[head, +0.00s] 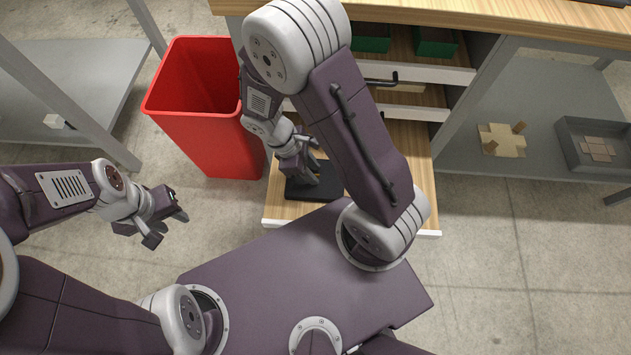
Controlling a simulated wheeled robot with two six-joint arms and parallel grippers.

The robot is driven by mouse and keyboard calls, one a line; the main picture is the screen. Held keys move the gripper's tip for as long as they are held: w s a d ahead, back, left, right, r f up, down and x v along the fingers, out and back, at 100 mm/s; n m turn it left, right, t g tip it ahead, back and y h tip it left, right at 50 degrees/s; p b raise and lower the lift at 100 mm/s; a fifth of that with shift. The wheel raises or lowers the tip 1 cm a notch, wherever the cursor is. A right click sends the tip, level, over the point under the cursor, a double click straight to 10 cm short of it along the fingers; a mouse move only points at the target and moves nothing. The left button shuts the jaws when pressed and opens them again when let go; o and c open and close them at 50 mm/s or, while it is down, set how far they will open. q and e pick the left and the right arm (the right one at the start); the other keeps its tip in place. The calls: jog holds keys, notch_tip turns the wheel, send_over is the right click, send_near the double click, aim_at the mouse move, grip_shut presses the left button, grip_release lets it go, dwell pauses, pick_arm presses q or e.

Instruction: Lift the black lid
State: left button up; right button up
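The black lid (298,194) is a dark flat piece at the open lower wooden drawer, partly hidden by my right gripper and arm. My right gripper (303,179) points down right at the lid and overlaps it in the head view. Its fingertips are small and dark against the lid, so I cannot tell whether they are closed on it or touch it. My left gripper (168,226) is open and empty above the floor, well to the left of the drawer.
A red bin (210,120) stands left of the drawers. Upper drawers hold green boxes (435,45). A grey shelf (545,110) at right carries a cardboard blank with wooden pegs (502,140) and a grey tray (590,125). The wooden worktop (520,15) is above.

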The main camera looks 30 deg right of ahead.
jog(key=shift+s+d+f, duration=0.1)
jog(key=shift+d+f, duration=0.05)
jog(key=shift+f, duration=0.4)
jog(key=shift+r, duration=0.15)
grip_shut()
dwell(0.8)
